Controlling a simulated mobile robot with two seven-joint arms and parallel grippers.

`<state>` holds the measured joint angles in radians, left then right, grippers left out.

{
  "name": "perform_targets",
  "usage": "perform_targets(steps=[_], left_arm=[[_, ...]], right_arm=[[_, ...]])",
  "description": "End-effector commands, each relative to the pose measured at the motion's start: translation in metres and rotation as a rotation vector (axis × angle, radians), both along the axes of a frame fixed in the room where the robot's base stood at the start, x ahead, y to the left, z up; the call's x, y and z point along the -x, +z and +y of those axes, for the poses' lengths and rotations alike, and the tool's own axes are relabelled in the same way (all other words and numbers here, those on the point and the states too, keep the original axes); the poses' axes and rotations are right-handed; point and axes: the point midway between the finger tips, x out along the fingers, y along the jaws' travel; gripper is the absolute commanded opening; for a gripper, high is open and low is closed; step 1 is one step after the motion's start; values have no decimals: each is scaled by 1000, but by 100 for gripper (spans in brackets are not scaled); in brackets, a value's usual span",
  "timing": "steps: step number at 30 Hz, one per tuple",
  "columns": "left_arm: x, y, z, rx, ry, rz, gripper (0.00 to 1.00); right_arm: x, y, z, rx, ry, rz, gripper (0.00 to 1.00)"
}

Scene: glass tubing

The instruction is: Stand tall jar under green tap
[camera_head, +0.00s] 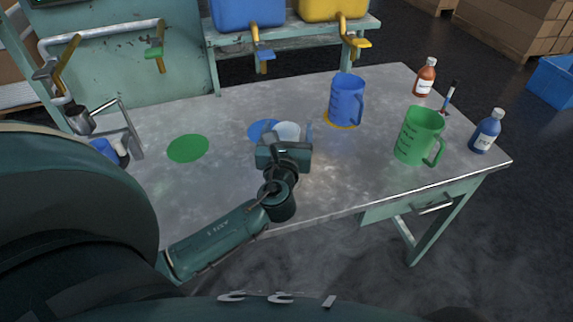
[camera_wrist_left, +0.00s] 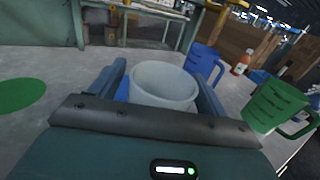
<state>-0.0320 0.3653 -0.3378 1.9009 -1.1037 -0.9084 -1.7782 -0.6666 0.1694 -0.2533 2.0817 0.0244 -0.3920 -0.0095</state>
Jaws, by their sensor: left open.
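A pale whitish jar (camera_head: 287,130) stands by the blue disc (camera_head: 262,130) on the metal table; its lower part is hidden behind my gripper. It may be the tall jar, but its height cannot be told. My left gripper (camera_head: 281,141) is open, its fingers on either side of this jar. In the left wrist view, the jar (camera_wrist_left: 163,86) stands upright between the two spread fingers (camera_wrist_left: 160,95). The green tap (camera_head: 154,54) is at the back left, with a green disc (camera_head: 188,148) on the table below it. My right gripper is not in view.
A blue jug (camera_head: 346,99) stands on a yellow disc under the yellow tap (camera_head: 354,41). A green jug (camera_head: 419,135), a blue bottle (camera_head: 486,131) and a brown bottle (camera_head: 425,77) stand at right. The blue tap (camera_head: 263,53) is behind the jar. The green disc is bare.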

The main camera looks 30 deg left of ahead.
Motion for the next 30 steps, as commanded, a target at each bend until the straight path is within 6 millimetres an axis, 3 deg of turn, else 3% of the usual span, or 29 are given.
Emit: perform_targets(steps=[5, 27, 30], left_arm=[[0, 0, 0, 0, 0, 0, 68], [1, 0, 0, 0, 0, -1, 8], [1, 0, 0, 0, 0, -1, 7]], right_arm=[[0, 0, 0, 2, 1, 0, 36], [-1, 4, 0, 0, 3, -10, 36], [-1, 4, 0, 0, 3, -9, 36]])
